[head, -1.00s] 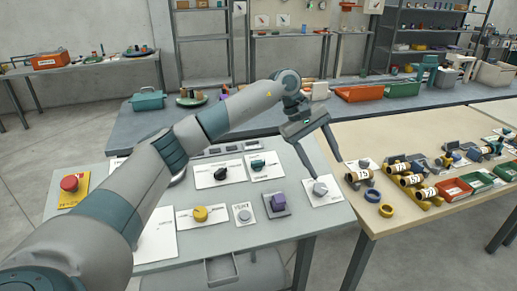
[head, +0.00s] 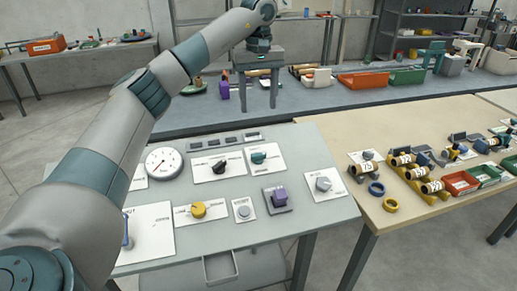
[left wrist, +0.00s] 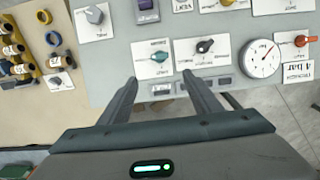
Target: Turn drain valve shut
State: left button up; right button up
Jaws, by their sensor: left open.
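The panel table (head: 300,150) carries several knobs on white plates, but their small labels cannot be read, so I cannot tell which is the drain valve. A black knob (head: 218,167), a teal knob (head: 258,158), a yellow knob (head: 198,210) and a grey knob (head: 323,184) show. In the left wrist view the teal knob (left wrist: 160,56) and black knob (left wrist: 205,46) lie beyond my fingertips, and an orange-red knob (left wrist: 302,41) is at the right. My left gripper (head: 257,102) is open and empty, apart from the knobs, beyond the panel's back edge. My right gripper is not in view.
A round gauge (head: 164,163), a grey vent button (head: 243,210) and a purple switch (head: 278,197) share the panel. A wooden table (head: 420,125) with fittings and bins stands right. My left arm covers the panel's left side.

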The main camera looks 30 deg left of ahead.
aim_at(258, 153)
pick_arm(q)
notch_tip(258, 153, down, 17)
jog(key=p, duration=0.5)
jog(key=shift+c, duration=0.4)
jog(key=c, duration=1)
